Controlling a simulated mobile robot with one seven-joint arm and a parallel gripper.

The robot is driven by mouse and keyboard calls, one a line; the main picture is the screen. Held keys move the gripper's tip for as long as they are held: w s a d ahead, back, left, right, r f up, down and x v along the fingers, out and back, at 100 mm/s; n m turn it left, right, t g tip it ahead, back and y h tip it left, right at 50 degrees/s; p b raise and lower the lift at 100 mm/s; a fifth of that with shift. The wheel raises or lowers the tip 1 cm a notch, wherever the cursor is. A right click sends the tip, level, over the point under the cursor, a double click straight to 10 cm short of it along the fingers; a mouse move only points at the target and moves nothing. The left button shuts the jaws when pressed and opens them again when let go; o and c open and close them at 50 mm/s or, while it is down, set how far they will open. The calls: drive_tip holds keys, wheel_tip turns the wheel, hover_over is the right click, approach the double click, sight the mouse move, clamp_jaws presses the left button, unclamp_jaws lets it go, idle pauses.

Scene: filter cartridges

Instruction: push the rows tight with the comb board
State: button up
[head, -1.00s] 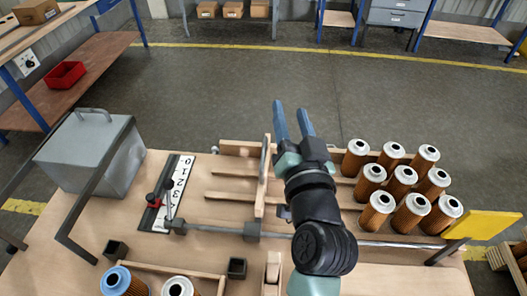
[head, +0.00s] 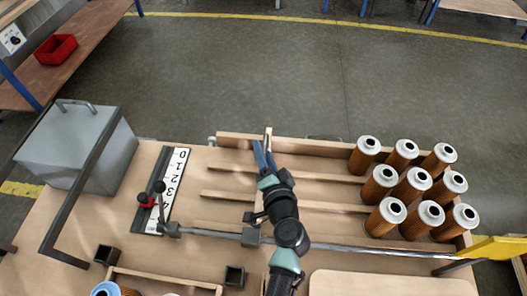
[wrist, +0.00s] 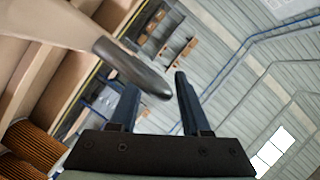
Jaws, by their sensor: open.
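The filter cartridges, orange with pale metal caps, stand upright in several short rows at the right end of the wooden lanes; one is in the middle (head: 412,185). The comb board (head: 268,133) stands across the lanes' left part, mostly hidden behind my gripper in the head view. My gripper (head: 263,157) is open at the board, left of the cartridges with a wide gap between. In the wrist view, a dark rounded handle (wrist: 132,68) on a pale wooden part reaches toward the space between my blue fingers (wrist: 155,90). I cannot tell whether they touch it.
A metal rod (head: 340,246) runs along the lanes' near side to a yellow plate (head: 497,248). A number scale (head: 172,188) with a red-marked lever lies left. A grey box (head: 75,148) and a black frame stand further left. Two small black cups (head: 235,275) sit in front.

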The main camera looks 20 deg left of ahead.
drive_tip(key=shift+w+a, duration=0.15)
drive_tip(key=shift+c, duration=0.3)
clamp_jaws()
idle(1.1)
